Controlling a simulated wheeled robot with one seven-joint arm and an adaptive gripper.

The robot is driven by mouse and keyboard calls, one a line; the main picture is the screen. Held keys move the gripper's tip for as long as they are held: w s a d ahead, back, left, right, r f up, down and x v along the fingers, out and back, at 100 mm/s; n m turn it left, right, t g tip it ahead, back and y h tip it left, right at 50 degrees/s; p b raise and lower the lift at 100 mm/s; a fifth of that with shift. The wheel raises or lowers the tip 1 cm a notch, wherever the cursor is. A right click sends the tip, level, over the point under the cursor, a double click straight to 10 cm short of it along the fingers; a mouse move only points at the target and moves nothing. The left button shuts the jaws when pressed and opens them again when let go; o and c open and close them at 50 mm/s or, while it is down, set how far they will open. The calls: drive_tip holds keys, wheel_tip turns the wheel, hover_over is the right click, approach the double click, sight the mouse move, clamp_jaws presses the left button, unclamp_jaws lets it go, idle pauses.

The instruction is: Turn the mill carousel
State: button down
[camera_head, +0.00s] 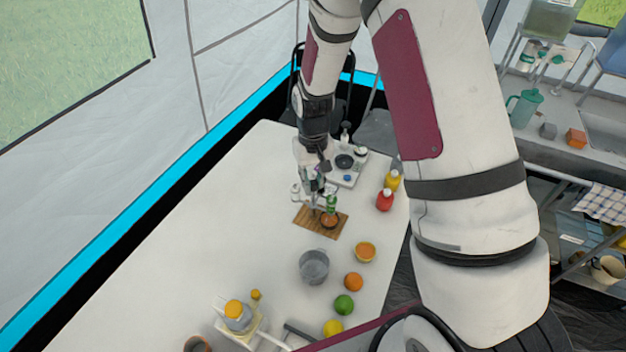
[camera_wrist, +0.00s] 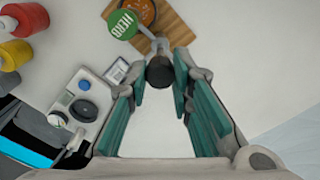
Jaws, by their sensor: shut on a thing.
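The mill carousel shows in the wrist view as a small grey arm (camera_wrist: 146,36) joining a round green-labelled top (camera_wrist: 123,24) and a dark round top (camera_wrist: 160,71). In the head view its green part (camera_head: 331,203) stands over the wooden board (camera_head: 304,222). My gripper (camera_head: 317,187) points down at the carousel from above. In the wrist view my gripper (camera_wrist: 163,80) has its teal-padded fingers on either side of the dark top and is shut on it. The lower part of the carousel is hidden.
A brown-orange bowl (camera_head: 329,220) sits on the board, close to the carousel. A white scale-like device (camera_head: 342,172) stands behind, with red (camera_head: 385,200) and yellow (camera_head: 392,181) bottles to the right. A grey pot (camera_head: 314,266) and fruit stand in front. The table's left side is clear.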

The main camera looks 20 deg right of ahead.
drive_tip(key=shift+a, duration=0.1)
idle(0.3)
drive_tip(key=c, duration=1.4)
unclamp_jaws()
drive_tip(key=shift+r, duration=6)
